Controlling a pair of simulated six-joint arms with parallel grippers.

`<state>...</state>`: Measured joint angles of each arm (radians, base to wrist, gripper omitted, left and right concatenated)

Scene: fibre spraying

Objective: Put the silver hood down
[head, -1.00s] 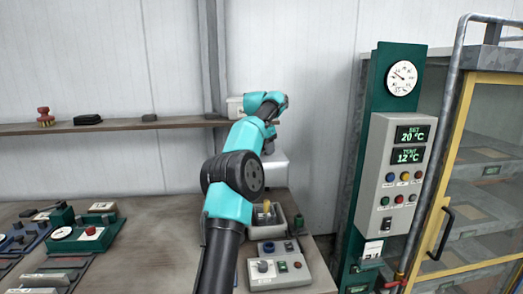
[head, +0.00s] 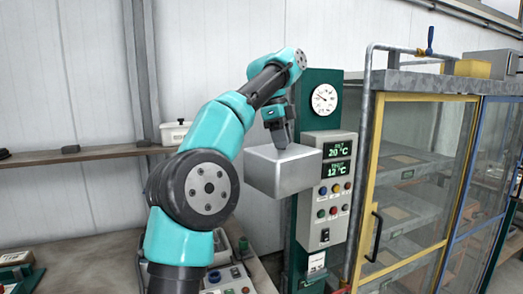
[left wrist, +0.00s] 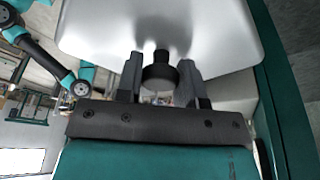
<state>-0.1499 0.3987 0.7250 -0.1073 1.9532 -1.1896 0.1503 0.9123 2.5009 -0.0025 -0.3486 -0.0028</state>
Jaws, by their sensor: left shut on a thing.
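The silver hood (head: 282,172) is a box-shaped metal cover. It hangs level in the air in front of the green control post. My left gripper (head: 281,140) is above it, shut on the dark knob on its top. The left wrist view shows the knob (left wrist: 159,78) between the two fingers, with the shiny hood (left wrist: 205,30) filling the upper part. My right gripper is not in view.
The green post (head: 299,235) carries a dial and a grey display box (head: 327,185), close to the hood. A yellow-framed glass cabinet (head: 420,160) stands to the right. A small control box (head: 228,278) sits on the bench below. A shelf (head: 75,155) runs along the wall.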

